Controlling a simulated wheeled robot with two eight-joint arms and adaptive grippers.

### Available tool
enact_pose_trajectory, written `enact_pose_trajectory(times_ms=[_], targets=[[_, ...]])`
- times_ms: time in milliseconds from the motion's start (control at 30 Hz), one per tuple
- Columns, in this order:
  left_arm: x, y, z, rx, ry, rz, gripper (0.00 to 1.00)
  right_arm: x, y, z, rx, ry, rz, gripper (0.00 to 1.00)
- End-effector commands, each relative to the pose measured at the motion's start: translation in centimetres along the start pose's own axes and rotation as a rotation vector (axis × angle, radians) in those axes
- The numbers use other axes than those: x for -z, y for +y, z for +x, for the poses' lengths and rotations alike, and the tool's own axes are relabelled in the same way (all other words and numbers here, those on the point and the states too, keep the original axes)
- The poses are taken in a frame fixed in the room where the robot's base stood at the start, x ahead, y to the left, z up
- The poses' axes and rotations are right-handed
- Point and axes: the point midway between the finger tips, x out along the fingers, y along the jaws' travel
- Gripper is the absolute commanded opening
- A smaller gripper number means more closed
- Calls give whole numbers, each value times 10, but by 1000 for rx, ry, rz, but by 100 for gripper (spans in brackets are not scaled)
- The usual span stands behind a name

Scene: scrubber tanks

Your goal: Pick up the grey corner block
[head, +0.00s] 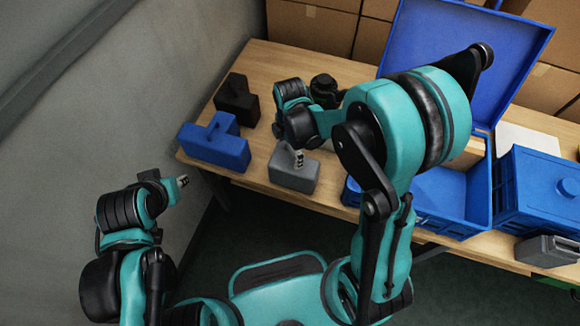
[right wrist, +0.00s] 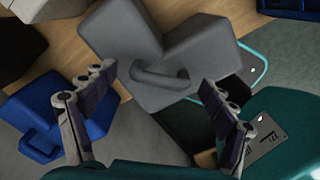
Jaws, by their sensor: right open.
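The grey corner block (head: 292,172) lies near the front edge of the wooden table, with a raised part on top. It also fills the upper middle of the right wrist view (right wrist: 192,58), where its handle-like loop shows. My right gripper (head: 299,157) is above the block, partly hidden by its own arm. In the right wrist view its fingers (right wrist: 158,80) are spread apart, with the block beyond and between them and nothing held. My left gripper (head: 183,181) is off the table's left front edge, with its fingers too small to judge.
A blue block (head: 213,146) and a black block (head: 237,101) lie left of the grey one. An open blue crate (head: 455,222) and a closed blue crate (head: 538,190) stand on the right. A grey case (head: 547,250) is at the front right. A wall borders the left.

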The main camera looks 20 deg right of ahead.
Motion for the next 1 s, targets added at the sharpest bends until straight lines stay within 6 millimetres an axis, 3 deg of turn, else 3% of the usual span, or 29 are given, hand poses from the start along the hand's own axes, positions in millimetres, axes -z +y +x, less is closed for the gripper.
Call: enact_pose_trajectory(times_ms=[200,233,533,800,1000], targets=[[0,0,0,0,0,0,31,0,0,2,0,0,1,85],[0,0,0,0,0,0,31,0,0,2,0,0,1,80],[0,0,0,0,0,0,31,0,0,2,0,0,1,1],[1,0,-2,0,0,0,31,0,0,-3,0,0,1,1],[11,0,-15,0,0,0,31,0,0,-39,0,0,1,1]])
